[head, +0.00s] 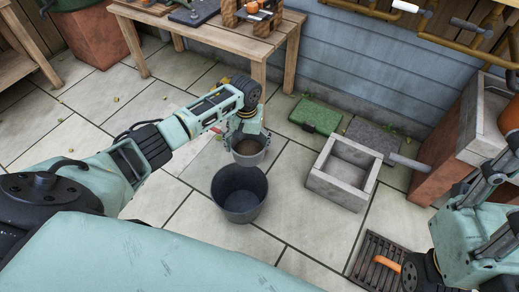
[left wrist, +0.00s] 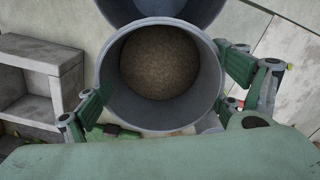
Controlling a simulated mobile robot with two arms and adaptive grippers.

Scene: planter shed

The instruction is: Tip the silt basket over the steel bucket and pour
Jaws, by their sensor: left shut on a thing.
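The silt basket (head: 249,155) is a grey round pot with brown silt inside, about upright. My left gripper (head: 250,137) is shut on it and holds it just behind the steel bucket. In the left wrist view the basket (left wrist: 114,95) fills the middle, its silt lies deep inside, and the green fingers of my left gripper (left wrist: 165,85) are on both sides of its wall. The steel bucket (head: 239,196) is dark grey, open and upright on the paving; its inside looks empty but dark. It also shows at the top of the left wrist view (left wrist: 165,9).
A concrete trough (head: 345,171) stands right of the bucket, with a green box (head: 316,115) behind it. A slatted grate (head: 378,257) with an orange handle (head: 381,262) lies at lower right. A wooden table (head: 213,28) is behind. The paving around the bucket is clear.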

